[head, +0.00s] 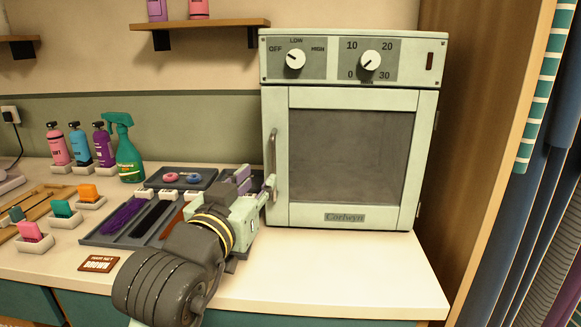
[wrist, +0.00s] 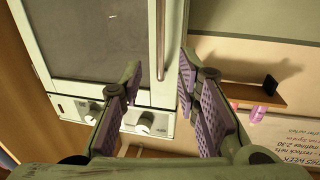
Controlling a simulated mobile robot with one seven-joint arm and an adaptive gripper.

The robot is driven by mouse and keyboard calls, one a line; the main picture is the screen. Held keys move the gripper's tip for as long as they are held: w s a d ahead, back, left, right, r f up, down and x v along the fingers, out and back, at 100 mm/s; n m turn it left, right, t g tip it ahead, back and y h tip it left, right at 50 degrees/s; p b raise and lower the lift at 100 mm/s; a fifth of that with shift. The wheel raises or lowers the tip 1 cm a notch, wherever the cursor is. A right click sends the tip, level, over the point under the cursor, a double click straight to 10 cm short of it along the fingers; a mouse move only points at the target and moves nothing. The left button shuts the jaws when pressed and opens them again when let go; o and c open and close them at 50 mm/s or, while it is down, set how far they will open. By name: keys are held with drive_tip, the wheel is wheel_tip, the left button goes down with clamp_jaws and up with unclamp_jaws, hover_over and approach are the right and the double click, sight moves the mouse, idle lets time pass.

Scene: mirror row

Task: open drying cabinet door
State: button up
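The drying cabinet (head: 434,75) is a pale green box with a dark window in its door (head: 345,155); the door looks closed. Its vertical bar handle (head: 273,160) is on the door's left side. My gripper (head: 267,188) is at the lower part of the handle in the head view. In the wrist view, where the cabinet appears upside down, my gripper (wrist: 160,78) is open, with purple-padded fingers apart. The handle (wrist: 160,45) lies in line with the gap between them, with space showing on both sides. My arm hides part of the counter.
The counter (head: 360,270) before the cabinet is clear. A wooden panel (head: 490,120) stands close on the right.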

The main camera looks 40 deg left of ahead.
sight(272, 163)
drive_tip(key=p+x, duration=0.2)
drive_tip(key=x, duration=0.7)
drive_tip(key=shift+w+a, duration=0.15)
drive_tip(key=shift+w, duration=0.05)
clamp_jaws()
idle(0.5)
